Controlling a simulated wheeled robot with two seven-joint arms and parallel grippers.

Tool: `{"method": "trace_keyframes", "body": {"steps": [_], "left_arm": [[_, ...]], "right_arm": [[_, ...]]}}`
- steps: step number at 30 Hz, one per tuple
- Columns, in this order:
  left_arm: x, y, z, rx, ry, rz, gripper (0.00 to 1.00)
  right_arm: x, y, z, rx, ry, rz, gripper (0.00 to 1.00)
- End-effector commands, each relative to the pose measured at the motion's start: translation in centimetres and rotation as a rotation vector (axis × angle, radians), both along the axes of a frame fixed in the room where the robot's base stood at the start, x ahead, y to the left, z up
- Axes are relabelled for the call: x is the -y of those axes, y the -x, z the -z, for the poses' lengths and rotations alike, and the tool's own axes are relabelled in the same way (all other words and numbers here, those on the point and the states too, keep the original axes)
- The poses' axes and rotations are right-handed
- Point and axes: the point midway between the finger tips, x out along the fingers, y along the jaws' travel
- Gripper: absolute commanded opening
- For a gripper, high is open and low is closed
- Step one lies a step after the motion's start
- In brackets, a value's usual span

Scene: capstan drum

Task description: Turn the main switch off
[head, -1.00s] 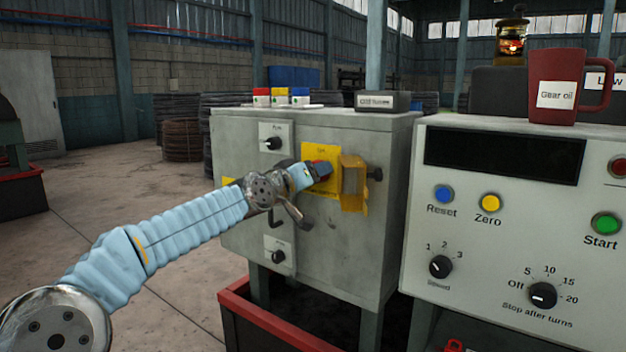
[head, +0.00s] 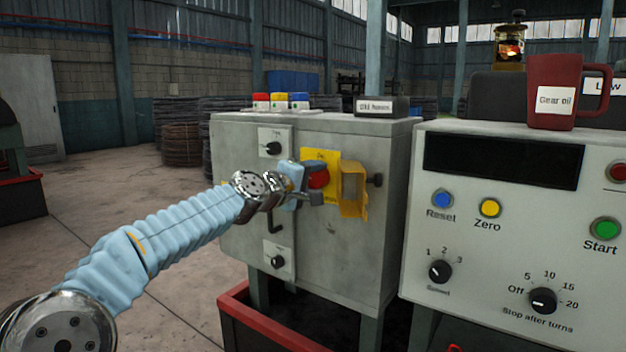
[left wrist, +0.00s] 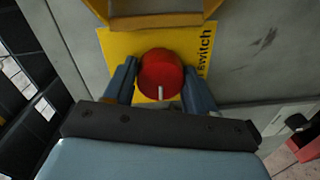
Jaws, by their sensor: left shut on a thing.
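The main switch (head: 318,178) is a round red knob on a yellow plate on the front of the grey cabinet. In the left wrist view the red knob (left wrist: 160,75) shows a white mark at its lower edge, and the plate (left wrist: 118,50) has a partly visible label ending in "Switch". A yellow cover (head: 354,192) stands open to the right of the knob; its edge (left wrist: 160,18) is at the top of the wrist view. My left gripper (head: 313,184) is shut on the knob, one finger on either side. My right gripper is not in view.
The cabinet (head: 345,265) also carries small black knobs (head: 272,148) and a handle to the left of the switch. Fuse-like coloured blocks (head: 280,101) and a dark box (head: 382,106) are on top. A control console (head: 470,270) with a red mug (head: 566,92) stands right.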

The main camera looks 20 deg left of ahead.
Motion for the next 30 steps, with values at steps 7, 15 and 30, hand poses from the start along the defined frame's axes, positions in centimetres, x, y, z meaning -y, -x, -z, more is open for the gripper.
{"method": "trace_keyframes", "body": {"steps": [7, 15, 30], "left_arm": [[-0.07, -0.02, 0.02, -0.015, 0.041, -0.002, 0.25], [-0.09, -0.03, 0.05, -0.018, 0.048, -0.001, 0.25], [-0.04, -0.02, 0.02, -0.017, 0.046, -0.001, 0.81]], "right_arm": [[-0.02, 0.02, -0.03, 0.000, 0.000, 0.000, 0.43], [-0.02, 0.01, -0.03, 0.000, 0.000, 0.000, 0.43], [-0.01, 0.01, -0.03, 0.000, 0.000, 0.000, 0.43]]}}
